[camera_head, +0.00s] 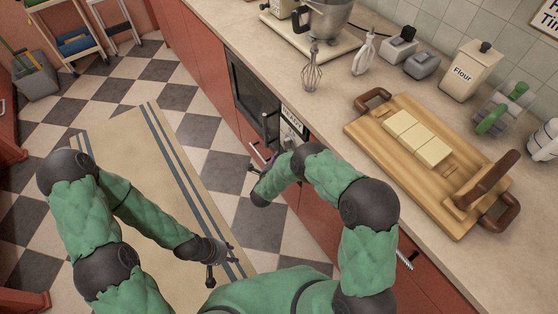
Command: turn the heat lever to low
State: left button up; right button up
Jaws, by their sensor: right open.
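An oven with a dark glass door (252,98) is set into the red cabinets under the counter. A light control panel (291,122) with small markings is at its right side. The heat lever itself is too small and too covered by my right arm to make out, so its setting cannot be read. My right gripper (262,160) is open in front of the lower part of the panel, and I cannot tell whether it touches anything. My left gripper (224,264) hangs over the floor mat, away from the oven, with its fingers apart and empty.
The counter (300,98) holds a stand mixer (325,18), a whisk (311,70), a flour canister (470,70) and a wooden board (378,126) with pale blocks. A striped mat (135,165) lies on the checkered floor.

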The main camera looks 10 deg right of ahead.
jog(key=v, duration=1.1)
jog(key=shift+w+r, duration=0.1)
jog(key=s+f+n+g+y+p, duration=0.1)
jog(key=s+f+n+g+y, duration=0.4)
jog(key=n, duration=0.3)
jog(key=s+r+n+g+y, duration=0.1)
jog(key=s+n+g+y, duration=0.2)
jog(key=s, duration=0.6)
jog(key=s+a+r+n+g+y+p, duration=0.1)
jog(key=s+n, duration=0.4)
jog(key=s, duration=0.5)
jog(key=shift+a+r+g+y, duration=0.15)
jog(key=shift+r+g+y, duration=0.2)
jog(key=shift+g+y, duration=0.6)
